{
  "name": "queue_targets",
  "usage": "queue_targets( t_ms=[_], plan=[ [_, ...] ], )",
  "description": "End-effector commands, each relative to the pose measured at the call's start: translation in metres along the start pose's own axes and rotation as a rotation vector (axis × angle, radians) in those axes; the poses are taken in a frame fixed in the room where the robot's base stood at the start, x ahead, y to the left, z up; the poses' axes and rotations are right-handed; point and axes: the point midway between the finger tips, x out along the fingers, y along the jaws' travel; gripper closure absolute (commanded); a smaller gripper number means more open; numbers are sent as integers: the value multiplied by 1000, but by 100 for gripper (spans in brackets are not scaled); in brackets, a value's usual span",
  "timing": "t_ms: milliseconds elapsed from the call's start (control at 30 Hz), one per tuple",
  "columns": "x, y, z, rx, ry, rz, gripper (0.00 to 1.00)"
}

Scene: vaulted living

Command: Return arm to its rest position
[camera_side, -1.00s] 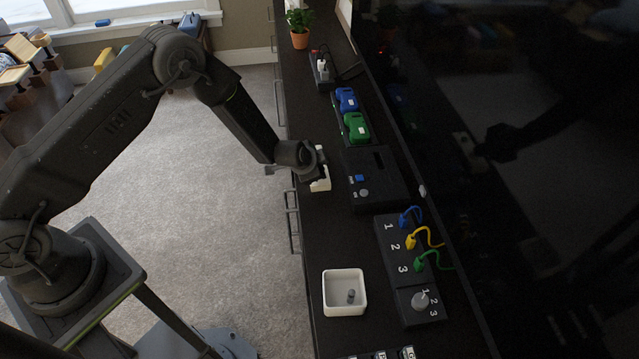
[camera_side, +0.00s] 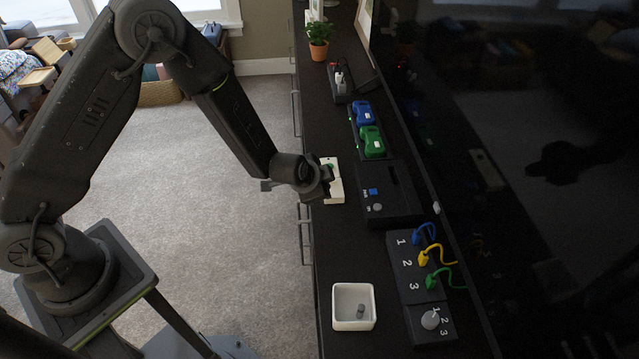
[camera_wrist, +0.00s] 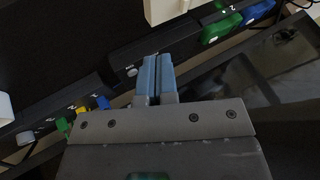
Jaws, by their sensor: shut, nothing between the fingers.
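My gripper (camera_side: 320,182) is shut and empty, above the near edge of the dark cabinet top in the side view. Its two blue-grey fingers (camera_wrist: 158,78) lie together in the wrist view. A white box-like item (camera_side: 335,188) lies beside and partly behind the gripper, with something green at its top. A white block (camera_wrist: 165,9) shows past the fingertips in the wrist view; it looks like the same item. My arm is bent with its elbow high.
A large dark screen (camera_side: 520,120) rises behind. Carpet (camera_side: 220,220) is clear.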

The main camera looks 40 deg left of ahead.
Motion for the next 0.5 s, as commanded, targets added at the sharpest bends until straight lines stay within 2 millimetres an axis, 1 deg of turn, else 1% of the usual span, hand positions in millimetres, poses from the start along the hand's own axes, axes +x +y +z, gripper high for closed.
queue_targets(
  t_ms=[167, 267, 367, 400, 467, 500],
  plan=[
    [-16, -3, -4, -14, 8, 8, 100],
    [-38, -14, -16, -59, 31, 33, 100],
    [-75, -28, -29, -124, 59, 78, 100],
    [-92, -33, -34, -155, 68, 99, 100],
    [-119, -41, -38, -196, 78, 129, 100],
    [-137, -45, -38, -223, 82, 147, 100]
  ],
)
